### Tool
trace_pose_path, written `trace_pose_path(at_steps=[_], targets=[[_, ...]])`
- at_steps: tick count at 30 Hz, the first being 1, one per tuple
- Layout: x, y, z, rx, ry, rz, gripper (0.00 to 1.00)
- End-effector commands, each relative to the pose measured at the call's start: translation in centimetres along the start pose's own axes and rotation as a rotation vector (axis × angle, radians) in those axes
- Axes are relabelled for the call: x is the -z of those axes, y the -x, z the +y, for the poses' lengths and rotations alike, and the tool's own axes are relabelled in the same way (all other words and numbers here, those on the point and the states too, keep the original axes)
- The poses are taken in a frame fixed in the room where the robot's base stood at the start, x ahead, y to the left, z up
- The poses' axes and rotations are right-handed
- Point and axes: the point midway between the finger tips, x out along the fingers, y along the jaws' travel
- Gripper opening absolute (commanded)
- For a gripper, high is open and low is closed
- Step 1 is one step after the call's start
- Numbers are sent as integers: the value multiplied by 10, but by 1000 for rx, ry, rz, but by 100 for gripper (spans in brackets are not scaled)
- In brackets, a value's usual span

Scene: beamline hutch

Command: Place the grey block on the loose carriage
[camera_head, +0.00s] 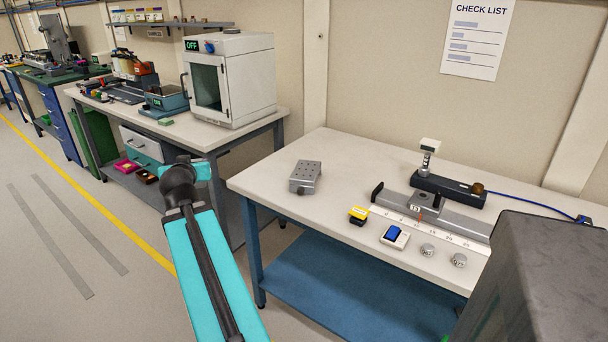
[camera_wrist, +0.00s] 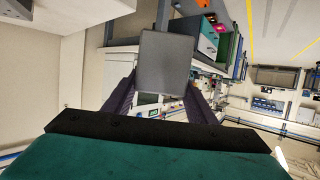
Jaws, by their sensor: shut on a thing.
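My gripper (camera_wrist: 162,100) shows in the wrist view, its two dark fingers shut on a plain grey block (camera_wrist: 165,62). The block is held clear of any surface in that view. My gripper cannot be made out in the head view. I cannot tell for sure which piece is the loose carriage.
A large dark grey shape covers the head view's lower right.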

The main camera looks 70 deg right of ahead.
Motion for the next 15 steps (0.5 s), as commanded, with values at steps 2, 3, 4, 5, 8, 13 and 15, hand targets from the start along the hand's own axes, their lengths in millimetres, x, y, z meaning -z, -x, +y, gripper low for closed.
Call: trace_pose_path(at_steps=[2,3,4,5,8,13,15], targets=[[-1,-6,37,-68,-23,5,22],[0,-7,54,-101,-35,7,22],[0,-8,67,-126,-42,9,22],[0,-8,80,-150,-52,10,22],[-1,-8,123,-233,-78,14,22],[-4,-1,196,-372,-126,23,22],[-5,4,226,-430,-144,26,22]])
